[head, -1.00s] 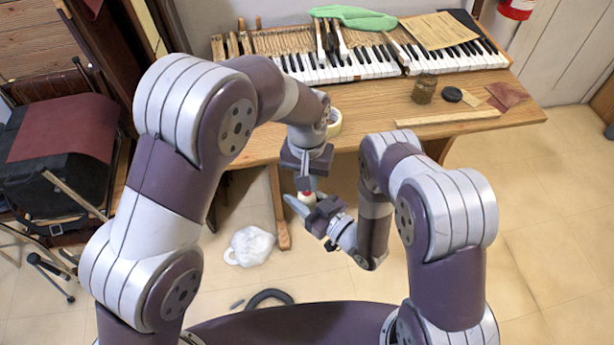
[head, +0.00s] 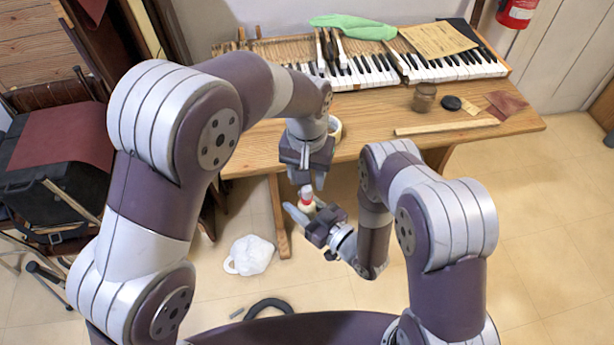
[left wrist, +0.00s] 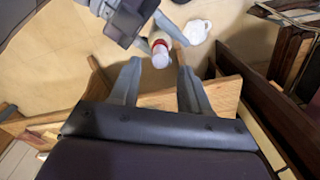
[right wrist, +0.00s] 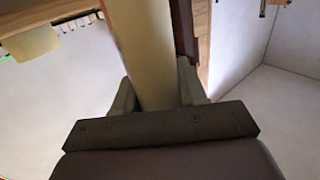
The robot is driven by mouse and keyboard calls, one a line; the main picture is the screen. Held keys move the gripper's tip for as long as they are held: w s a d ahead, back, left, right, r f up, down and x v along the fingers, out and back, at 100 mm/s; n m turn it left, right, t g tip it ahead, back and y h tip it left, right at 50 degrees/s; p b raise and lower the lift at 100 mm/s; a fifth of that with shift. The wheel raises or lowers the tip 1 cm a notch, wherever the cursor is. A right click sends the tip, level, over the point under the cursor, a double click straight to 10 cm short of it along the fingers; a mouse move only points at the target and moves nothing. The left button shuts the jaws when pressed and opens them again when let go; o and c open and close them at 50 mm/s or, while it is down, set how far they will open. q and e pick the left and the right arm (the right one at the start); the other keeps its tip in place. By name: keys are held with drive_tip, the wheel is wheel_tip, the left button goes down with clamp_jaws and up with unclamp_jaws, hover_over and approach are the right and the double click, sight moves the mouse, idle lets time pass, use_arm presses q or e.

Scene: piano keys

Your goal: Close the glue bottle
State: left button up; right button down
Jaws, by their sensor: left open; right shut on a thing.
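The glue bottle (head: 307,208) is pale with a red top (head: 306,191) and stands roughly upright in my right gripper (head: 302,213), in front of the table. In the right wrist view the bottle (right wrist: 147,55) is a cream cylinder between the two fingers. My left gripper (head: 311,180) is open and empty, pointing down just above the bottle top, apart from it. In the left wrist view the bottle top (left wrist: 161,58) shows a pale end with red around it, beyond the open fingers (left wrist: 158,80). Whether a separate cap sits on it is unclear.
The wooden table (head: 370,145) behind holds piano keys (head: 440,70), a jar (head: 424,97), a dark round lid (head: 451,103), a wooden strip (head: 447,127) and a tape roll (head: 335,127). Floor at right is clear.

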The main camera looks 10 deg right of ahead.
sight(307, 188)
use_arm(q)
drive_tip(key=shift+c, duration=0.3)
drive_tip(key=shift+w+d+r, duration=0.2)
wheel_tip(307, 188, up, 3)
drive_tip(key=n, duration=0.2)
drive_tip(key=shift+w+f+n, duration=0.1)
drive_tip(key=shift+f+n, duration=0.1)
drive_tip(key=shift+n, duration=0.2)
drive_tip(key=shift+s+a+r+n, duration=0.1)
drive_tip(key=shift+s+r+n, duration=0.1)
drive_tip(key=shift+n, duration=0.4)
drive_tip(key=shift+s+a+r+n, duration=0.1)
drive_tip(key=shift+s+n, duration=0.05)
drive_tip(key=shift+n, duration=0.45)
drive_tip(key=shift+f, duration=0.1)
drive_tip(key=shift+f, duration=0.1)
drive_tip(key=shift+f, duration=3.9)
